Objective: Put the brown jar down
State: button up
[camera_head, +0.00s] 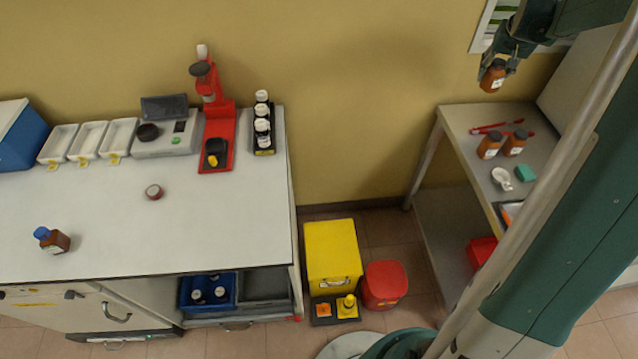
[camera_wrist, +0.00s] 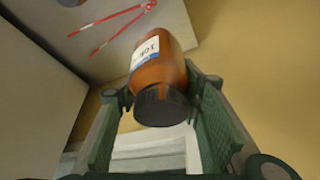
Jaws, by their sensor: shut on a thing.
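A brown jar (camera_head: 492,76) with a white label is held in my gripper (camera_head: 508,62), high in the air at the upper right. In the wrist view the jar (camera_wrist: 160,65) sits between the two green fingers (camera_wrist: 163,100), its dark cap towards the camera and a label with print on its side. The right bench (camera_head: 465,118) is below the jar, which is clear of its top. Two similar brown jars, a left one (camera_head: 489,145) and a right one (camera_head: 515,142), stand on that bench.
Red tongs (camera_head: 497,127), a white scoop-like dish (camera_head: 502,178) and a green block (camera_head: 525,173) lie on the right bench. A blue-capped brown bottle (camera_head: 52,240) and a red stand (camera_head: 217,130) are on the left bench (camera_head: 110,215). A yellow bin (camera_head: 333,250) stands between the benches.

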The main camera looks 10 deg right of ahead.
jog(key=w+a+n+y+b, duration=0.1)
jog(key=w+a+n, duration=0.1)
jog(key=a, duration=1.2)
jog(key=w+a+n+y, duration=0.1)
jog(key=w+a+n, duration=0.15)
jog(key=a, duration=1.15)
jog(key=s+a+n+y+b, duration=0.1)
jog(key=s+a, duration=0.1)
jog(key=a, duration=1)
jog(key=s+a+n, duration=0.2)
jog(key=a, duration=1.1)
jog(key=s+a+n+y+b, duration=0.1)
jog(key=s+a+n, duration=0.2)
jog(key=s+a, duration=0.8)
jog(key=s+a+n+g+y+b, duration=0.15)
jog(key=s+a, duration=0.55)
jog(key=a, duration=0.7)
jog(key=s+a+n, duration=0.3)
jog(key=s+a, duration=0.7)
jog(key=a, duration=0.3)
notch_tip(320, 180, down, 6)
jog(key=shift+a, duration=0.15)
